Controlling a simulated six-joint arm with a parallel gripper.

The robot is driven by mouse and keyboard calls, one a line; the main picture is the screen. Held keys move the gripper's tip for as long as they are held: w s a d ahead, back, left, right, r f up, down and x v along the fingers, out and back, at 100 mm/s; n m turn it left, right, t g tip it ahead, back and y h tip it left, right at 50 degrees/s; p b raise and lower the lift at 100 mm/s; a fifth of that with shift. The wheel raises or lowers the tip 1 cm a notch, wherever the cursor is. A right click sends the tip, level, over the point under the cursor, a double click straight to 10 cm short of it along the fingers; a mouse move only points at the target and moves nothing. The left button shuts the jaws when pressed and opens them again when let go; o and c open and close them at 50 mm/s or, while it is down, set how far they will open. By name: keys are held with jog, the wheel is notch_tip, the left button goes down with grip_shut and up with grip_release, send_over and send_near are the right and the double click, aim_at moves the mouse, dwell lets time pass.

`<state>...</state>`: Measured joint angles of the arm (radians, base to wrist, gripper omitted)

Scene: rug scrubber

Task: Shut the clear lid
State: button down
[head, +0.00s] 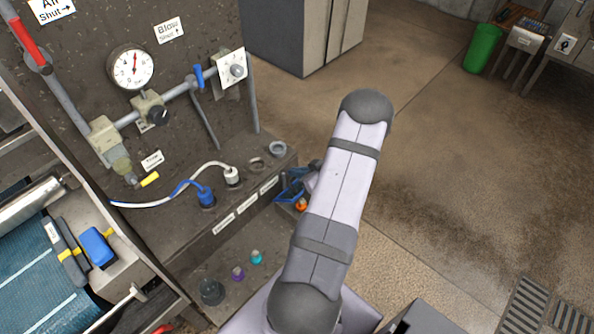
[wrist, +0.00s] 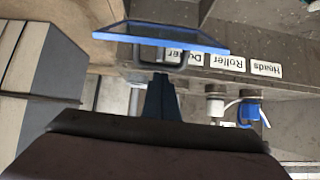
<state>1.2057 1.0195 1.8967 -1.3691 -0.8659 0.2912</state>
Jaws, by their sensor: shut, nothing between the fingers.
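The clear lid (wrist: 155,37), a see-through panel with a blue frame, shows at the top of the wrist view. A dark loop like a handle hangs at its blue edge. In the head view the lid (head: 289,187) is small, at the end of the dark ledge, and partly hidden by my arm. My gripper (wrist: 160,82) is shut and empty. Its narrow dark fingers point at the lid's blue edge near the loop; I cannot tell whether they touch it. In the head view my gripper is mostly hidden behind the arm. The lid looks raised, but its exact angle is unclear.
The ledge (head: 238,213) carries a white plug (head: 232,176), a blue plug (head: 206,196) with hose, and labels. The wall panel holds a gauge (head: 130,68) and pipes. An orange knob (head: 301,204) sits near the lid. Open floor lies to the right.

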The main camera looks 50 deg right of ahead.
jog(key=shift+s+f, duration=0.15)
dwell(0.3)
jog(key=s+t+b, duration=0.1)
jog(key=b, duration=0.1)
jog(key=s+f+t+b, duration=0.1)
jog(key=b, duration=0.1)
jog(key=shift+s+f, duration=0.1)
jog(key=shift+f, duration=0.15)
jog(key=s+f+t+b, duration=0.4)
jog(key=s+f+b, duration=0.1)
jog(key=b, duration=0.6)
jog(key=shift+s+a+f, duration=0.1)
jog(key=shift+s+f, duration=0.3)
jog(key=shift+f, duration=0.05)
